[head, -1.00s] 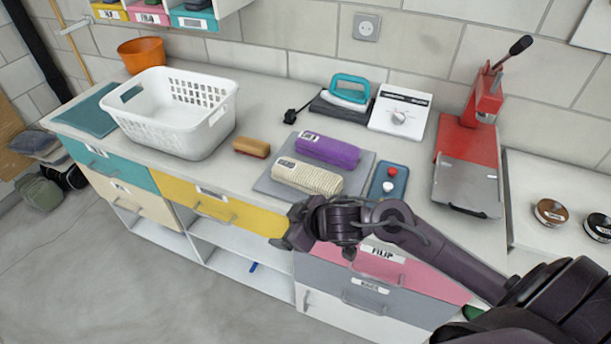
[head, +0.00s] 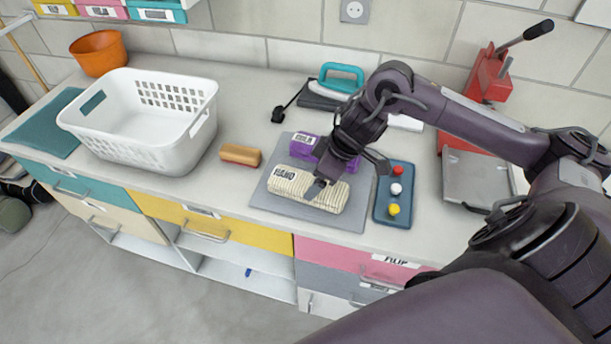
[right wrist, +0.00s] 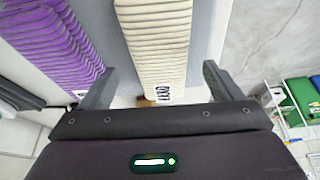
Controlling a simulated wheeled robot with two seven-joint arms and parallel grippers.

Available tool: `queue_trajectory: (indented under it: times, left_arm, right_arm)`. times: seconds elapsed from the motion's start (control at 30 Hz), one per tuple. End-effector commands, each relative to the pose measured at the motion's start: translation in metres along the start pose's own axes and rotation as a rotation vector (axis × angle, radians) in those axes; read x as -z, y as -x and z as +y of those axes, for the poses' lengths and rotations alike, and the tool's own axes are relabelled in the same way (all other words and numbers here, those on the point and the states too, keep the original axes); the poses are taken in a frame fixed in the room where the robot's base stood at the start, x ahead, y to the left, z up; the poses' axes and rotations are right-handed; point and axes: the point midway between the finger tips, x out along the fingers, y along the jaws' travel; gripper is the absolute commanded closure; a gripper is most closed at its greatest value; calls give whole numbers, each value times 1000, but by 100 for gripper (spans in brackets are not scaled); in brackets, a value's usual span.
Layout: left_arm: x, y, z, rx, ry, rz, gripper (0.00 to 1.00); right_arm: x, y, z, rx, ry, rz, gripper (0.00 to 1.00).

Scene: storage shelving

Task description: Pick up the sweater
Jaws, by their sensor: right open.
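Two rolled knit garments lie side by side on a grey mat (head: 340,223). The front one is a cream ribbed roll (head: 292,184) with a dark-lettered label; the back one is a purple roll (head: 303,148), partly hidden by my arm. My right gripper (head: 349,177) is open above the cream roll. In the right wrist view the cream roll (right wrist: 167,45) lies between the open fingers of the gripper (right wrist: 159,68), with gaps at both sides; the purple roll (right wrist: 50,45) is outside the left finger. My left gripper is out of view.
A white basket (head: 190,150) stands to the left, with a brush (head: 240,155) between it and the mat. A blue board with coloured knobs (head: 379,210) is right of the mat. An iron (head: 340,80) and red press (head: 488,75) stand behind.

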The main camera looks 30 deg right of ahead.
Motion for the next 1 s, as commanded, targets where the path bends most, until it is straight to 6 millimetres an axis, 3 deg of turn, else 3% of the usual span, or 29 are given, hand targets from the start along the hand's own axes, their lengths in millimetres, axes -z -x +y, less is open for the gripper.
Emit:
queue_trajectory:
  times: [0.1,0.23,0.4,0.63,1.0]
  left_arm:
    - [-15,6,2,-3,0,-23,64]
    - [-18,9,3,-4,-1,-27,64]
    - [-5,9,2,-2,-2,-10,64]
    - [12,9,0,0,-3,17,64]
    - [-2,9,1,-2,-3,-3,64]
  right_arm:
    - [-1,-14,-1,3,-2,-2,15]
    - [-2,-36,-1,3,-3,2,15]
    - [-2,-51,0,-1,1,2,15]
    - [-2,-52,1,-2,2,1,16]
    - [-2,-51,0,-2,2,2,64]
